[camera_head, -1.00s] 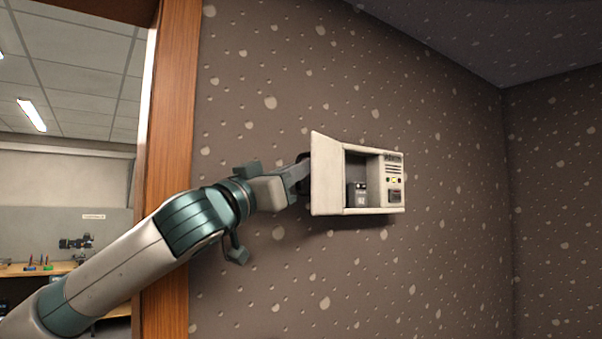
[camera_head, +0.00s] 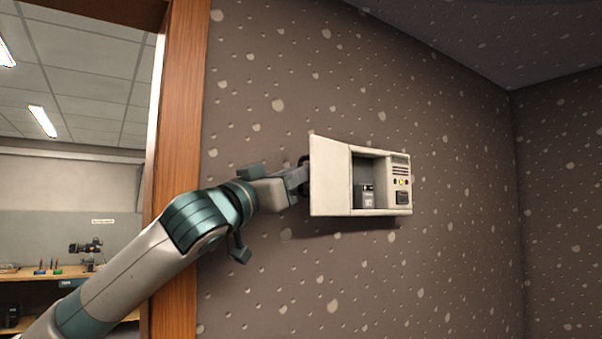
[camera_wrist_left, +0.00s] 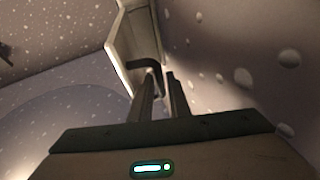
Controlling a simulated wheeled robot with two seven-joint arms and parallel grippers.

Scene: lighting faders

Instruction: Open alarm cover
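The alarm cover (camera_head: 330,177) is a pale panel standing open at the left side of the wall-mounted alarm box (camera_head: 362,206). The open box shows a recess with a dark grey device (camera_head: 365,195). My left gripper (camera_head: 301,177) is at the cover's outer face, its fingertips partly hidden behind the cover. In the left wrist view, the cover (camera_wrist_left: 135,45) carries a dark bent handle (camera_wrist_left: 147,65). My left gripper (camera_wrist_left: 162,85) has its two fingers close around one leg of this handle. My right gripper is not in view.
The box's right side has small buttons (camera_head: 402,182) and a grille. A wooden door frame (camera_head: 178,170) stands left of the speckled wall, with a workbench (camera_head: 50,275) in the room beyond. The wall around the box is clear.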

